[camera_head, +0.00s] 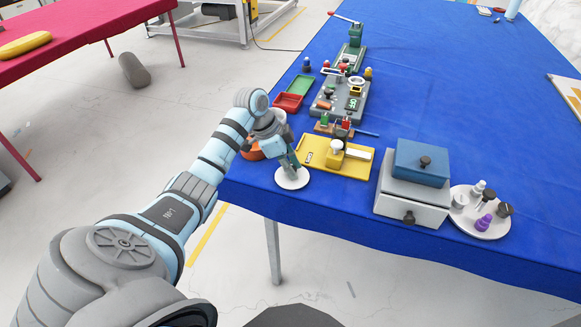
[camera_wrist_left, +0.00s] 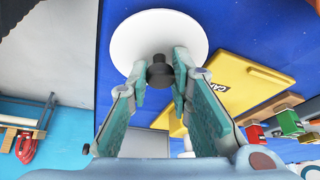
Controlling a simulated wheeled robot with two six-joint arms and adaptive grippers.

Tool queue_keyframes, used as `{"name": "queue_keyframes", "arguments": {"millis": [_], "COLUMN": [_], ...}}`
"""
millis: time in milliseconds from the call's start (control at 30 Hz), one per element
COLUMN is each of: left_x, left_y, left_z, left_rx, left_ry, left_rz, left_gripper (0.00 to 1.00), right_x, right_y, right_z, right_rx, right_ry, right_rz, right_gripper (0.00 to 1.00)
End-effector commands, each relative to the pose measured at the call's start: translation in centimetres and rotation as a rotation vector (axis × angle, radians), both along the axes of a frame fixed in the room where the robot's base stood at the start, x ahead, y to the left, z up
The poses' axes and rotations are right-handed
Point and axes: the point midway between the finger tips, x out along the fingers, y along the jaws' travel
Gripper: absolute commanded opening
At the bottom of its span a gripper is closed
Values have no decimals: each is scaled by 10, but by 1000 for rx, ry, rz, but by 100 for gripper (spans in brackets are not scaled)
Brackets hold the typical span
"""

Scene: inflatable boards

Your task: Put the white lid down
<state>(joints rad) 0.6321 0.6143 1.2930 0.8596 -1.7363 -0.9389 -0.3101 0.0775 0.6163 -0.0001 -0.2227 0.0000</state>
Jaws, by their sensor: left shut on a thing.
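The white lid (camera_head: 292,180) is a round disc near the front left edge of the blue table (camera_head: 420,110). In the left wrist view the lid (camera_wrist_left: 150,32) has a dark knob (camera_wrist_left: 160,72) at its middle. My left gripper (camera_head: 291,164) points down over the lid, and its two fingers (camera_wrist_left: 160,82) are shut on the knob from both sides. I cannot tell whether the lid touches the cloth or hangs just above it. My right gripper is not in view.
A yellow board (camera_head: 352,168) lies just right of the lid. An orange round thing (camera_head: 252,151) is partly hidden behind my left arm. A grey box with a blue top (camera_head: 422,158) and a round tray of small pieces (camera_head: 482,230) stand further right.

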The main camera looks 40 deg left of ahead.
Motion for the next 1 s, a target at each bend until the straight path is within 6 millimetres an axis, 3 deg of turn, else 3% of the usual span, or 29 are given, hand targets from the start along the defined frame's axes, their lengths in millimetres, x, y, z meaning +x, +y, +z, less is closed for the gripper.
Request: {"name": "queue_keyframes", "arguments": {"millis": [33,67,200,567,900,1000], "left_x": [0,0,0,-2,-24,-29], "left_y": [0,0,0,3,27,32], "left_z": [1,1,1,9,90,105], "left_rx": [0,0,0,2,2,0], "left_ry": [0,0,0,-2,-3,-2], "left_rz": [0,0,0,1,2,1], "left_gripper": [0,21,40,40,40,40], "right_x": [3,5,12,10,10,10], "right_y": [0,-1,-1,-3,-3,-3], "right_z": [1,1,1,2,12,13], "right_rx": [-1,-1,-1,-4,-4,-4], "right_ry": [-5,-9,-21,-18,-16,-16], "right_rz": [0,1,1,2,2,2], "right_gripper": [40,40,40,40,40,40]}}
